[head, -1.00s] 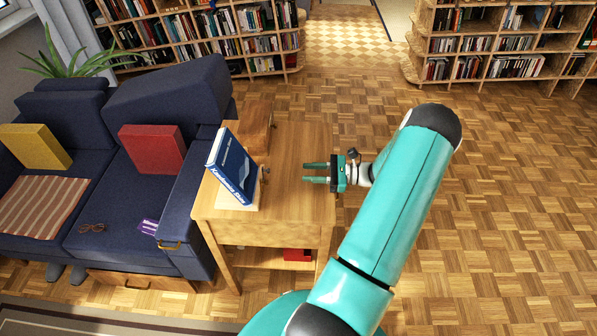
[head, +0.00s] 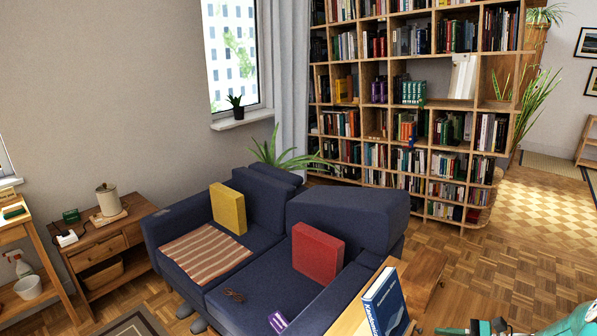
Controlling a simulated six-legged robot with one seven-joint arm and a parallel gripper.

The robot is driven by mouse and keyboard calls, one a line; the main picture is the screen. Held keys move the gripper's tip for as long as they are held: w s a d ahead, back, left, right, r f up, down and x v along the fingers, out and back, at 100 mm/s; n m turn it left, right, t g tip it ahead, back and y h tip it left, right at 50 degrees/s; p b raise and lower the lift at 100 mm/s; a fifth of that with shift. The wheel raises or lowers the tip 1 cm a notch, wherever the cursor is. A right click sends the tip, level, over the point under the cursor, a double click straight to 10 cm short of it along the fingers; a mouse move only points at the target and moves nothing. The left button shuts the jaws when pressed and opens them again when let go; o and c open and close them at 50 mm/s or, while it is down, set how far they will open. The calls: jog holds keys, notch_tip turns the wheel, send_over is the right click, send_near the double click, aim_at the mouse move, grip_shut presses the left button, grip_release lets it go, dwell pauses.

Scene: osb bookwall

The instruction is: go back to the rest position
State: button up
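My gripper (head: 455,330) shows only in part at the bottom edge of the head view, right of centre. A teal finger and the dark gripper body are visible, and the rest is cut off by the frame. The gap between the fingers cannot be made out. A teal part of my arm (head: 572,322) shows in the bottom right corner. The blue book (head: 385,303) stands tilted on the wooden side table (head: 350,318), to the left of my gripper and apart from it. No held object is visible.
A dark blue sofa (head: 245,290) with yellow (head: 228,208) and red (head: 317,252) cushions stands left of the side table. A tall bookshelf (head: 420,118) fills the back. A wooden cabinet (head: 103,247) stands at the left. Parquet floor (head: 530,255) is clear at the right.

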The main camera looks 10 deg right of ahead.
jog(key=a+r+n+g+h, duration=0.35)
jog(key=a+r+n, duration=0.3)
jog(key=a, duration=0.35)
jog(key=a+r+n+g+h, duration=0.3)
jog(key=a+r+n+g, duration=0.3)
jog(key=a, duration=0.4)
jog(key=s+a+r+n+t+h, duration=0.5)
jog(key=s+a+r+n, duration=0.4)
jog(key=a+r, duration=0.2)
jog(key=shift+s+a+r+n+t+h, duration=0.35)
jog(key=shift+a+r+t, duration=0.1)
jog(key=shift+a, duration=0.15)
